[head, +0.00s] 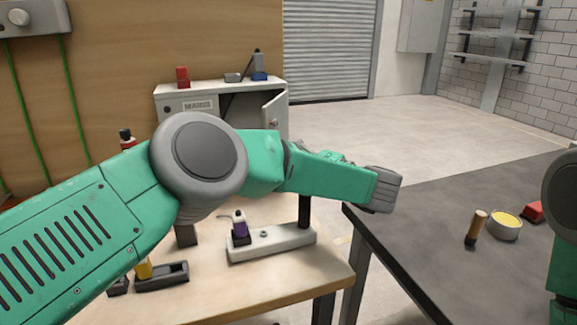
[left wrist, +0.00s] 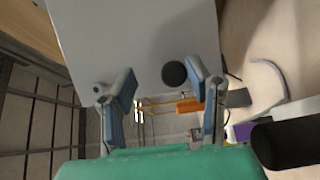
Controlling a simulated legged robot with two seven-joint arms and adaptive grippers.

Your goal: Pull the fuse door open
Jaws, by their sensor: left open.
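The fuse cabinet (head: 185,103), grey with a MAINS label, stands behind my left arm. At its right end a light grey door (head: 279,112) with a small knob (head: 273,123) appears to stand at an angle, partly open; my arm hides its lower part. In the left wrist view a large pale panel (left wrist: 150,35), apparently this door, fills the top, with a round dark knob (left wrist: 173,74). My left gripper (left wrist: 162,76) is open, its fingers either side of that knob; contact cannot be told. In the head view its fingers are not clear. My right gripper is out of view.
A wooden bench (head: 220,290) holds a white block with a purple part (head: 240,230) and a black tray (head: 165,276). A dark table (head: 430,255) at right carries a yellow tin (head: 506,225), a brush-like object (head: 476,228) and a red block (head: 533,211). Open floor lies beyond.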

